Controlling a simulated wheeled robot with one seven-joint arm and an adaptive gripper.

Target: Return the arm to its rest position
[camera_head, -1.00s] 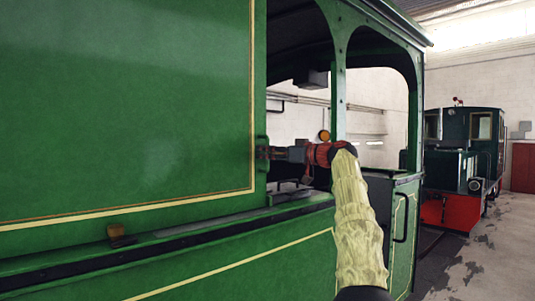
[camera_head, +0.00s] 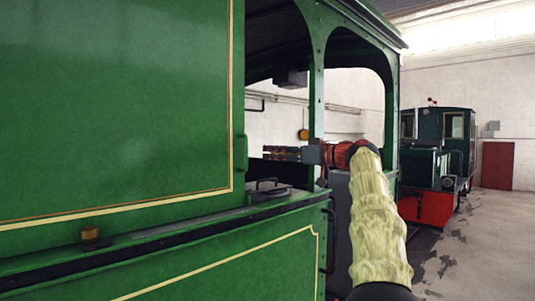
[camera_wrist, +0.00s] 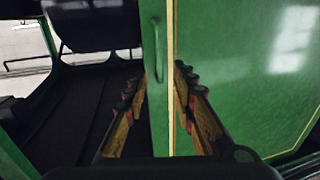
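My arm, in a pale yellow ribbed sleeve, reaches up from the bottom right of the head view. My gripper (camera_head: 282,153) points left in front of the cab opening of the green steam tram (camera_head: 120,110). A small gap shows between the fingertips and the edge of the green side panel in the head view. In the wrist view, the two fingers of my gripper (camera_wrist: 157,82) stand wide apart with nothing held. A green panel edge with a vertical handle (camera_wrist: 154,50) shows between them, beyond the tips; its distance is hard to judge.
The cab's green post (camera_head: 316,90) stands behind my gripper. The lower side panel (camera_head: 230,265) lies left of my arm. A dark green and red locomotive (camera_head: 437,165) stands at the back right. The concrete floor (camera_head: 480,250) on the right is clear.

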